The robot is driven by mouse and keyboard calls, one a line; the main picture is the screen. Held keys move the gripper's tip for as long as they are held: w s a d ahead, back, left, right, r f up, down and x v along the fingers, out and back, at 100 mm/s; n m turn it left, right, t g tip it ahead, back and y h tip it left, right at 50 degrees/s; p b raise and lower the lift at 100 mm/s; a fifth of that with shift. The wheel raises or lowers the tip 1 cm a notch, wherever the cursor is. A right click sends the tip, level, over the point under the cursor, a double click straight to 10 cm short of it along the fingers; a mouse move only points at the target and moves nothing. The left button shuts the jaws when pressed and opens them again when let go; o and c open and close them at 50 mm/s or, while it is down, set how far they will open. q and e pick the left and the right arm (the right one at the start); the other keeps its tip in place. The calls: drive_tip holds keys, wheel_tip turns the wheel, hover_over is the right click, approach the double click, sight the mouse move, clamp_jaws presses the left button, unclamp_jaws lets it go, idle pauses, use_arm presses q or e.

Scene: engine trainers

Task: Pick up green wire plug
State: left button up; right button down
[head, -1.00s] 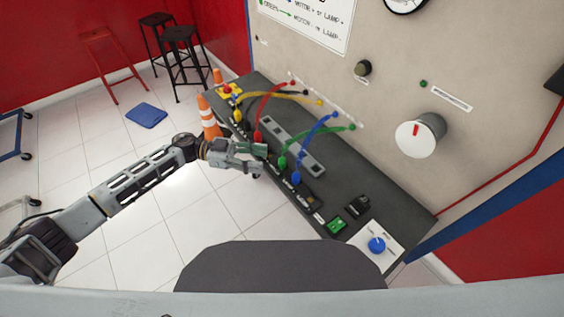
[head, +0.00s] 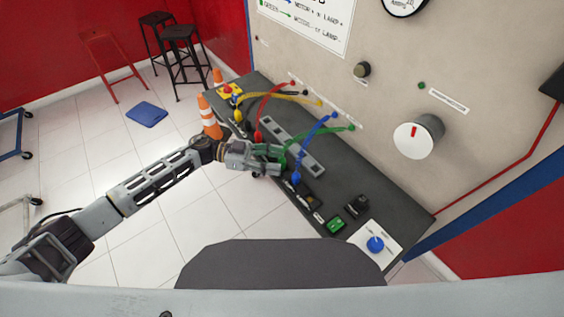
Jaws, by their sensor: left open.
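The green wire (head: 332,129) runs from the wall panel down toward the near edge of the dark bench. Its lower plug end is mostly hidden by my left gripper (head: 281,161), which is open with its fingers at the plug. I cannot tell whether the fingers touch it. The blue wire's plug (head: 296,178) stands just right of the fingertips. My right gripper does not show.
The dark bench (head: 372,191) also carries a red plug (head: 258,134), a yellow plug (head: 238,115), a grey strip (head: 311,163), a green block (head: 335,225) and a blue knob (head: 375,244). Orange cones (head: 208,117) stand at its left.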

use_arm(q)
drive_tip(key=shift+s+d, duration=0.2)
drive_tip(key=shift+d, duration=1)
drive_tip(key=c, duration=1)
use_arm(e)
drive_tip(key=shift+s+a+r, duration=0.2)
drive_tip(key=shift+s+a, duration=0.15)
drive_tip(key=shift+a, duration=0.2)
